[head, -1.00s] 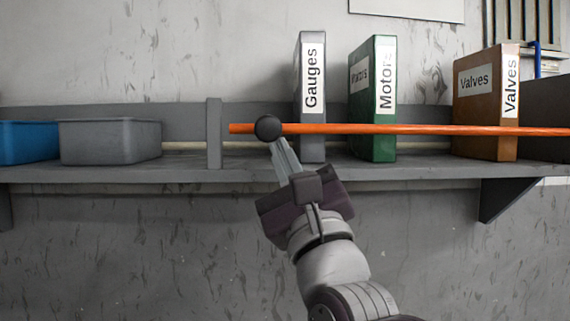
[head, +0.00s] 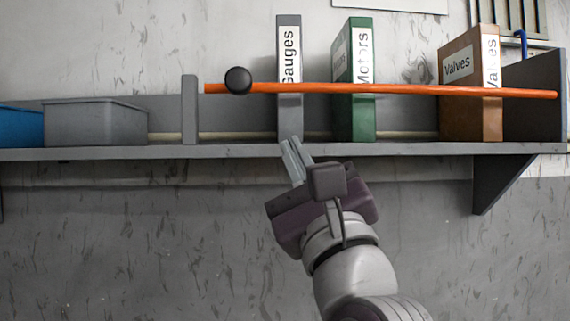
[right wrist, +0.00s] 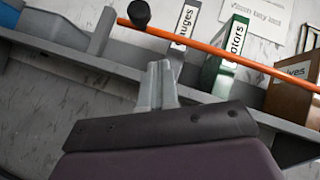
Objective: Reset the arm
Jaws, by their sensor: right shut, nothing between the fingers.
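The bar is above and apart from the fingertips. It also shows in the right wrist view (right wrist: 200,46). My left gripper is not in view.
The grey shelf (head: 230,152) holds a blue bin (head: 20,126), a grey bin (head: 95,122), and a grey Gauges binder (head: 289,110), a green Motors binder (head: 361,115) and a brown Valves binder (head: 462,110). A bracket (head: 495,180) supports the shelf. The wall below is clear.

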